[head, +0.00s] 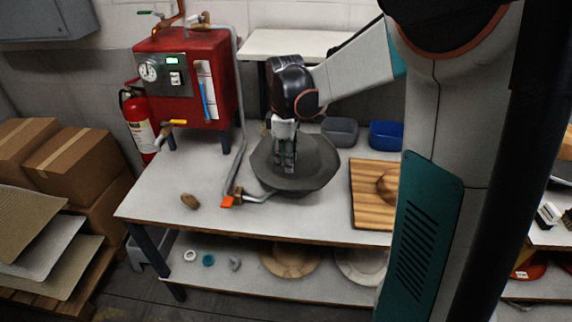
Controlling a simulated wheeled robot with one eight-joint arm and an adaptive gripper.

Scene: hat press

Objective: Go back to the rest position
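My gripper (287,165) points straight down at the middle of a dark grey, round, hat-like piece (318,173) on the workbench (175,190). The fingertips overlap the piece in this view. I cannot tell whether they touch it, or whether they are open or shut. My arm reaches in from the upper right, and the gripper's far side is hidden.
A red boiler (212,75) with a gauge stands at the back left, its pipe running to an orange-handled valve (228,201). A wooden board (366,205), grey bin (340,131) and blue bin (385,136) lie right. The bench's front left is mostly clear.

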